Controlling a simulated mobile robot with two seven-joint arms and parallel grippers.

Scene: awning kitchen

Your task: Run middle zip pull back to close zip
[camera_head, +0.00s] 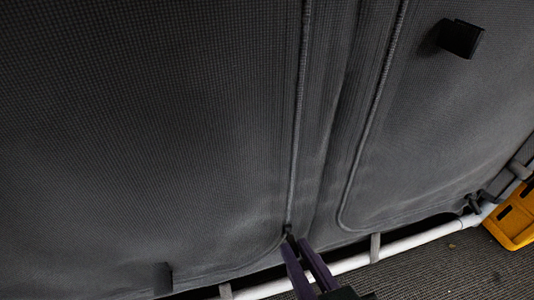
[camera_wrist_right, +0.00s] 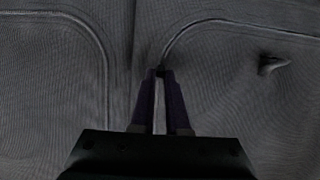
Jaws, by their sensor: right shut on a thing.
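The dark grey mesh awning wall (camera_head: 150,130) fills most of the head view. A zip line (camera_head: 298,130) runs down its middle, curving to the left near the bottom edge. My right gripper (camera_head: 296,240) is at the low end of this line, its purple fingers shut on a small dark zip pull (camera_head: 288,230). In the right wrist view the gripper (camera_wrist_right: 159,74) touches the zip where the seam (camera_wrist_right: 178,40) curves away to the right. The pull is mostly hidden between the fingertips. My left gripper is in neither view.
A second curved seam (camera_head: 372,130) lies to the right. A dark tab (camera_head: 460,38) sticks out at the upper right. A white pole (camera_head: 410,242) runs along the bottom edge, with a yellow object (camera_head: 515,218) at the far right on the ribbed floor (camera_head: 450,268).

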